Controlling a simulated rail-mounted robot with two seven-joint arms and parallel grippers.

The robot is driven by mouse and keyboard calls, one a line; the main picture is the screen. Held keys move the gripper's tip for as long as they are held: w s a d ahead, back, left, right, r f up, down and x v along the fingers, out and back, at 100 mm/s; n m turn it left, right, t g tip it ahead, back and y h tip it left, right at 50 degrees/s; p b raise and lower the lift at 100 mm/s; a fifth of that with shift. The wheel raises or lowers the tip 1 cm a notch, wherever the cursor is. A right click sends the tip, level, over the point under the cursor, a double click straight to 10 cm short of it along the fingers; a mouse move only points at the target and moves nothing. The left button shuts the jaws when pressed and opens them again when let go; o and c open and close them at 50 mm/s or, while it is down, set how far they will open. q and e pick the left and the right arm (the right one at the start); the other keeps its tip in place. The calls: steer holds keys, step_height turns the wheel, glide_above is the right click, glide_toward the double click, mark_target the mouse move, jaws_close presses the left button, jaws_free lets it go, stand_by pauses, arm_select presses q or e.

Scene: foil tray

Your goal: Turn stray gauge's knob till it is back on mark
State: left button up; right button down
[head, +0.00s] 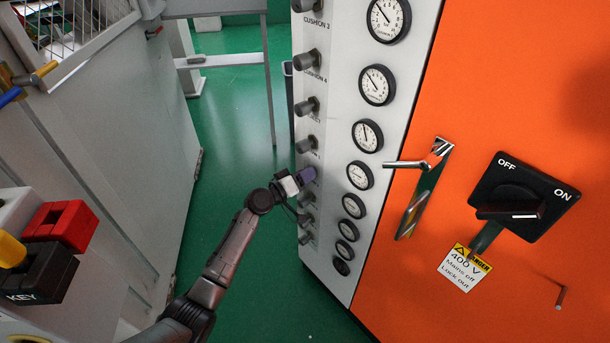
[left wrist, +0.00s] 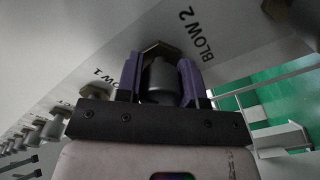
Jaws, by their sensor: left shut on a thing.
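My left gripper (head: 305,174) is at the white panel's column of knobs in the head view. Its purple fingers hide the knob there. In the left wrist view the fingers (left wrist: 160,78) are closed around the sides of a dark grey round knob (left wrist: 159,82) with a brass-coloured nut behind it. The label "BLOW 2" stands just right of this knob, and "BLOW 1" lies to the left. The round white gauge (head: 360,175) level with the gripper has a dark needle, too small to read surely. Which gauge is off its mark I cannot tell. My right gripper is out of view.
Neighbouring knobs (head: 306,144) and (head: 308,197) sit close above and below. More gauges (head: 367,135) line the panel. Right of it, an orange cabinet carries a metal handle (head: 420,180) and a black OFF/ON switch (head: 518,200). Green floor (head: 235,130) is clear on the left.

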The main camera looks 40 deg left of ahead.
arm_select(q)
steer(key=o, duration=0.7)
steer(key=shift+c, duration=0.2)
steer(key=shift+o, duration=1.3)
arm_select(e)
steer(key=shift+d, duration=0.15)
